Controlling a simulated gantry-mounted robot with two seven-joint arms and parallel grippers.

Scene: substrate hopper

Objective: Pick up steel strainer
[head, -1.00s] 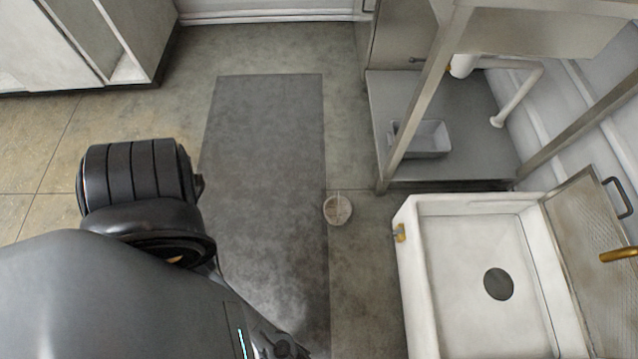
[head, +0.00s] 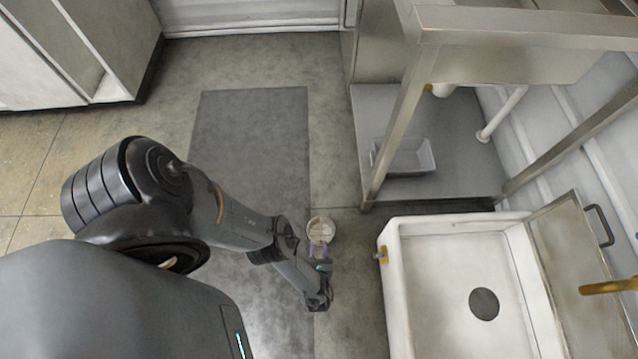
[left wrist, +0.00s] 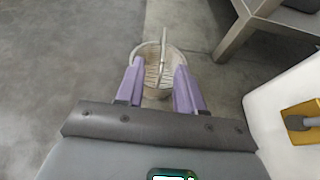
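The steel strainer (head: 321,228) is a small round basket with a bar across its top. It sits on the floor at the right edge of the dark mat in the head view. In the left wrist view the strainer (left wrist: 157,62) lies just ahead of and partly between the purple fingers. My left gripper (head: 320,249) is at the near side of the strainer, and its fingers (left wrist: 159,82) are spread open on either side of the basket. I cannot tell whether they touch it. My right gripper is not in view.
A white basin (head: 408,300) with an open hinged lid (head: 572,245) stands to the right. A metal table (head: 400,130) with a low shelf holding a grey tray (head: 411,153) is behind it. The dark mat (head: 250,130) is clear at the back.

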